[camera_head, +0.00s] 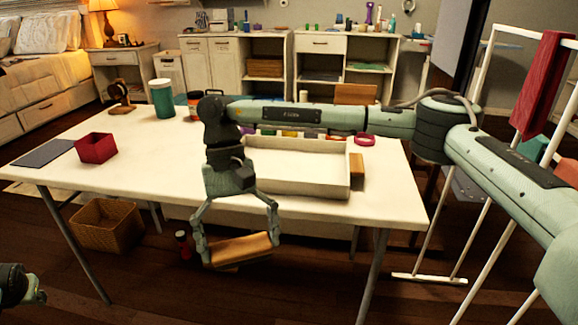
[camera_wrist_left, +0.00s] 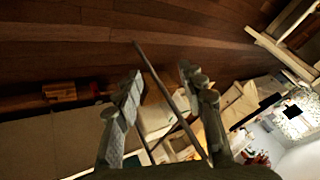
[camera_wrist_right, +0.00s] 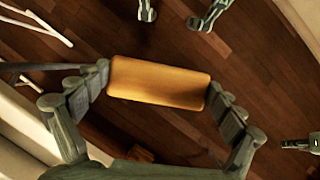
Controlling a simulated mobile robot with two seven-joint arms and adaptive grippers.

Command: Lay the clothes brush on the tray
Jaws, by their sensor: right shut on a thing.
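The clothes brush (camera_head: 242,250), a tan wooden block, is held between the fingers of my right gripper (camera_head: 238,246). It hangs in front of the table's near edge, lower than the tabletop and clear of it. In the right wrist view the brush (camera_wrist_right: 160,83) spans the gap between both fingers, its smooth face showing; bristles are not visible. The tray (camera_head: 318,190) is a shallow white box on the table, partly hidden behind my right arm, and looks empty where visible. My left gripper (camera_wrist_left: 161,72) is open and empty; it only partly shows at the lower left of the head view.
The white table (camera_head: 150,178) carries a red box (camera_head: 96,148), a dark mat (camera_head: 43,153), a teal canister (camera_head: 163,98), a pink ring (camera_head: 365,140) and a wooden block (camera_head: 357,170) beside the tray. A wicker basket (camera_head: 108,225) stands below. A white drying rack (camera_head: 487,195) stands right.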

